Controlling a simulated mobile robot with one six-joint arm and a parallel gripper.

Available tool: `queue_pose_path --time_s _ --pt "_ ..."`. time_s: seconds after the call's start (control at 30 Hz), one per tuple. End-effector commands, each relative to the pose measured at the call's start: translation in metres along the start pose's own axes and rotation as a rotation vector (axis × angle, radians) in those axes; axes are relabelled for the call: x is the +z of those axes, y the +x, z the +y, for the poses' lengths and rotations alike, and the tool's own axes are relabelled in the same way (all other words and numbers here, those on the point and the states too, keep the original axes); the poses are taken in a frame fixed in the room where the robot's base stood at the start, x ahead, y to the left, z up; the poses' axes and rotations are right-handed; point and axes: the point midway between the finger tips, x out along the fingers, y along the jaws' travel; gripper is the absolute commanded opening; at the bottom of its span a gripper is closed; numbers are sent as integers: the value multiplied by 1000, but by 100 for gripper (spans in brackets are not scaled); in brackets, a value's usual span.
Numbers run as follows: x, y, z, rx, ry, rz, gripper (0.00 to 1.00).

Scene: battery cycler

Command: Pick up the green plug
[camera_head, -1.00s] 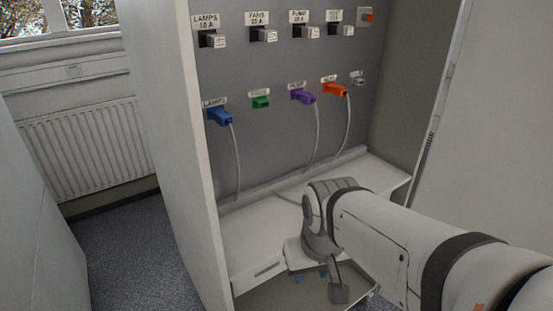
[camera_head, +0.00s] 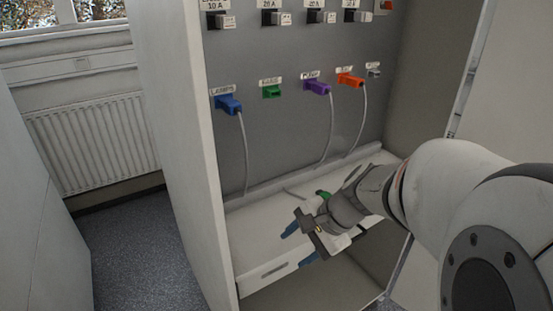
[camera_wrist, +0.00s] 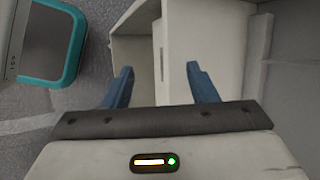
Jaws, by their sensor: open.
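A small green piece (camera_head: 322,193), probably the green plug, shows on the white shelf (camera_head: 262,222) behind my gripper, which hides most of it. A grey cable lies on the shelf beside it. A green socket (camera_head: 272,91) on the grey panel has no cable hanging from it. My gripper (camera_head: 299,245) is open and empty over the shelf's front edge, its blue fingers pointing left, on the near side of the green piece. In the wrist view, the gap between the fingers (camera_wrist: 163,78) holds only pale cabinet surfaces, and no green shows.
Blue (camera_head: 228,104), purple (camera_head: 318,87) and orange (camera_head: 350,80) plugs sit in the panel, their cables hanging to the shelf. Cabinet side walls (camera_head: 178,150) bound the shelf left and right. Below the shelf is an open compartment. A radiator (camera_head: 110,145) stands at left.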

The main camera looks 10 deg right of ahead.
Motion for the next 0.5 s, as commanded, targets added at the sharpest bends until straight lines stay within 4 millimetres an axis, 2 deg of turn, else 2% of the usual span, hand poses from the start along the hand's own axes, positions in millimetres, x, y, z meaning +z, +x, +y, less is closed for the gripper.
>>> queue_pose_path --time_s 0.03,0.17,0.2,0.3,0.4,0.5 --pt "-25 12 -3 -82 193 -30 53" --pt "-87 13 -22 -320 651 -111 53" --pt "-108 11 -24 -390 775 -135 53" --pt "-157 2 -25 -554 1038 -192 53" --pt "-196 -8 -19 -681 1224 -237 53" --pt "-220 -16 -14 -765 1332 -267 53"
